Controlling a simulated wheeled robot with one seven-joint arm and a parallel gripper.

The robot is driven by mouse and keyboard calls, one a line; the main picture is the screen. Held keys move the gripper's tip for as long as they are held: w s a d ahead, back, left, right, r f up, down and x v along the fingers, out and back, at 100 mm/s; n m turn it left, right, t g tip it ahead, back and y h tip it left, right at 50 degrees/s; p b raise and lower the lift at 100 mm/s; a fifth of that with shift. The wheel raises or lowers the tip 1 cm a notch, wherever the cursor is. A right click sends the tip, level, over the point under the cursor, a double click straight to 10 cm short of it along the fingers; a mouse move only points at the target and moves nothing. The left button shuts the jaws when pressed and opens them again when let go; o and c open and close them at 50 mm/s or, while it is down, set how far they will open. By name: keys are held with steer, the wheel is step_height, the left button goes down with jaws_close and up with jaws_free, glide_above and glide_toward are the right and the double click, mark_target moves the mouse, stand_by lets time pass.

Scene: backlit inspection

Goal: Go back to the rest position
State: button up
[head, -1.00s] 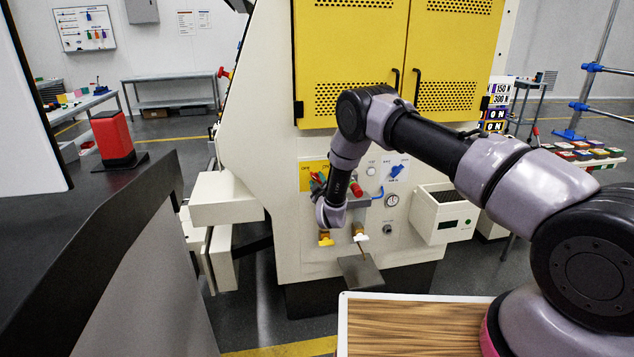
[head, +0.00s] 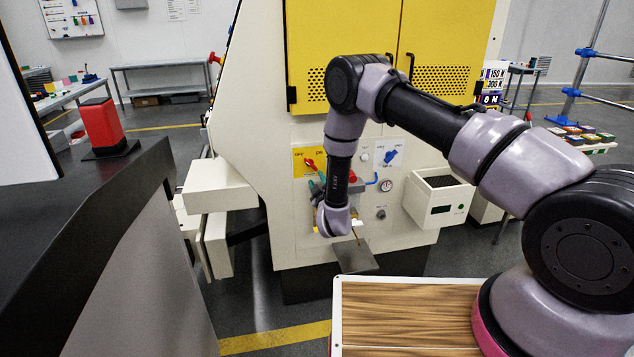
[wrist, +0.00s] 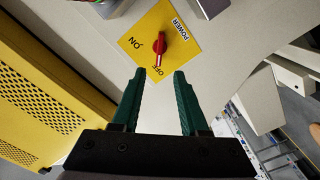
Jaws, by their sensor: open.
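My gripper (wrist: 159,76) has two green fingers, spread apart with nothing between them. In the wrist view it faces a yellow POWER plate (wrist: 180,70) with a red rotary knob (wrist: 160,45) just beyond the fingertips. The knob's white mark appears to point toward OFF. In the head view the yellow plate (head: 299,158) and red knob (head: 309,164) are on the cream machine's front. My gripper (head: 316,185) is just below and in front of them, partly hidden by my wrist.
The cream machine has yellow doors (head: 345,60) with black handles. A wood-topped surface (head: 400,310) is below my arm. A dark counter (head: 60,225) stands at left.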

steer(key=shift+s, duration=0.15)
steer(key=w+d+r+m+g+h, duration=0.1)
steer(key=w+d+r+m, duration=0.2)
steer(key=r, duration=0.5)
steer(key=w+d+r+m+g+h, duration=0.15)
steer(key=d+r, duration=0.25)
steer(key=r, duration=0.5)
steer(key=w+d+r+m+h, duration=0.15)
steer(key=d+r+m, duration=0.25)
steer(key=r, duration=0.4)
steer(key=s+d+r+m+g+y, duration=0.1)
steer(key=s+d+r, duration=0.15)
steer(key=r, duration=0.25)
steer(key=s+d+r+m+g, duration=0.1)
steer(key=s+d+r, duration=0.1)
steer(key=d+r, duration=0.25)
steer(key=s+d+r+m+g, duration=0.1)
steer(key=s+d+r, duration=0.35)
steer(key=s, duration=0.35)
steer(key=s+d+r+m+g, duration=0.2)
steer(key=s+d+r, duration=0.1)
steer(key=s+r, duration=0.4)
steer(key=s+d+m+g, duration=0.1)
steer(key=s+d, duration=0.1)
steer(key=s, duration=1)
steer(key=s+d+f+m+g, duration=0.1)
steer(key=s+d+m, duration=0.1)
steer(key=s, duration=1)
steer(key=shift+d+g, duration=0.35)
steer(key=shift+d, duration=0.3)
